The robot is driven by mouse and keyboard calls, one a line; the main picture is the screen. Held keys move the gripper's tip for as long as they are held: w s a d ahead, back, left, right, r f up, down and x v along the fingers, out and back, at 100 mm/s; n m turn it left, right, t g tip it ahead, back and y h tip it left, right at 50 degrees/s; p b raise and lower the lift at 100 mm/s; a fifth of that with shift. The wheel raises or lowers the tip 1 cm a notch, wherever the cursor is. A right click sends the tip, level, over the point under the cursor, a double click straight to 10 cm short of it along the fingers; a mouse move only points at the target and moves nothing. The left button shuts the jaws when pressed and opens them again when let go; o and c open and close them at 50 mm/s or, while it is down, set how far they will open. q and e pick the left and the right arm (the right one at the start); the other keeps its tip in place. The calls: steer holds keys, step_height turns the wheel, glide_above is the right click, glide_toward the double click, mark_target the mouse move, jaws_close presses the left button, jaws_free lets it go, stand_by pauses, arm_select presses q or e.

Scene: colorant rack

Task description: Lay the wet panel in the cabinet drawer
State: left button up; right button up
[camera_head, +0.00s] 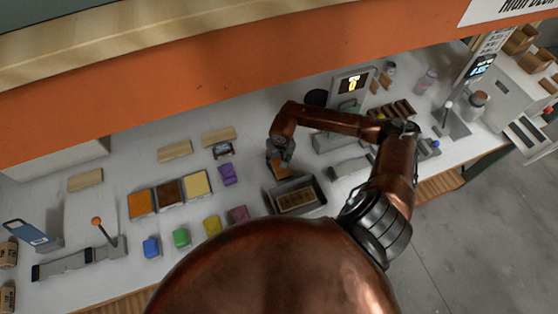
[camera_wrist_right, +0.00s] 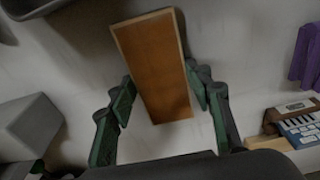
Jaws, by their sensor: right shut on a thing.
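The panel (camera_wrist_right: 150,65) is a flat rectangular board with an orange-brown face and pale edges. My right gripper (camera_wrist_right: 165,100) is shut on its two long sides, with a green-padded finger at each side. In the head view the panel (camera_head: 279,170) is small beneath the right gripper (camera_head: 281,157), over the worktop; I cannot tell its exact height. My left gripper is out of view. A pale cabinet (camera_head: 497,88) stands at the far right; I cannot make out for certain which part is its drawer or whether it is open.
Orange, brown and yellow squares (camera_head: 198,184) and several coloured blocks (camera_head: 181,238) lie to the left. An orange beam (camera_head: 200,100) runs across above the worktop.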

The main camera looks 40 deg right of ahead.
steer(key=o, duration=1.2)
